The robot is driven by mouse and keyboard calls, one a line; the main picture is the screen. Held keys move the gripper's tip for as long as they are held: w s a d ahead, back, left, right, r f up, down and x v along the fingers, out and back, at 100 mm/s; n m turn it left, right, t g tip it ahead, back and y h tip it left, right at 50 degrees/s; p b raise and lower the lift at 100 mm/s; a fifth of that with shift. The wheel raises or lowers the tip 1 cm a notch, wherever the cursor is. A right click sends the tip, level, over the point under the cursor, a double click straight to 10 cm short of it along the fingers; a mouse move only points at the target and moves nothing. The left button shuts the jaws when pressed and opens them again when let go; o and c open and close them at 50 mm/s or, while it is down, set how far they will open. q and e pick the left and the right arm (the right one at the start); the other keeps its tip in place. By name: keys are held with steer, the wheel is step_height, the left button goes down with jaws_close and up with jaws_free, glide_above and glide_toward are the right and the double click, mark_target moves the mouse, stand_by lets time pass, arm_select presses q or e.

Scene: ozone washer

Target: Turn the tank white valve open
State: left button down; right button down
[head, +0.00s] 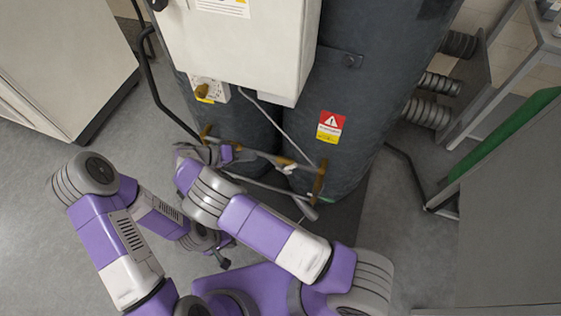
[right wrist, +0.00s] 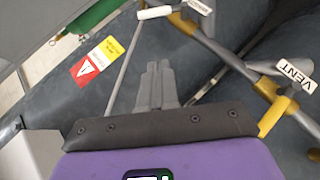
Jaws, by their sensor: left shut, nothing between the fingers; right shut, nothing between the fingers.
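A white bar-shaped handle (right wrist: 155,12) shows at the top of the right wrist view, near the brass pipework; it looks like the white valve. Its turn position is not clear. The pipework (head: 320,182) runs low across the front of the dark tanks (head: 365,85) in the head view. My right gripper (right wrist: 157,68) is shut and empty, its fingertips pointing towards the pipework, below the white handle in the picture and apart from it. In the head view its fingers are largely hidden by the arm. My left gripper (head: 223,263) is shut and empty, low beside my base.
A valve with a VENT label (right wrist: 296,72) sits right of my right gripper. A warning sticker (head: 331,126) is on the tank. A white box (head: 240,45) hangs above the pipes. A cabinet (head: 60,60) stands left; open floor lies at far left.

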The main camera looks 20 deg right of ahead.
arm_select(q)
steer(key=shift+f+b, duration=0.8)
steer(key=shift+b, duration=0.05)
arm_select(e)
steer(key=shift+s+f+x, duration=0.1)
steer(key=shift+s+x, duration=0.3)
steer(key=shift+x, duration=1.65)
steer(key=shift+s+f+x, duration=0.1)
steer(key=shift+s+x, duration=0.3)
steer(key=shift+x, duration=1.65)
steer(key=shift+s+f+x, duration=0.1)
steer(key=shift+s+x, duration=0.3)
steer(key=shift+x, duration=1.65)
arm_select(q)
steer(key=shift+d, duration=0.1)
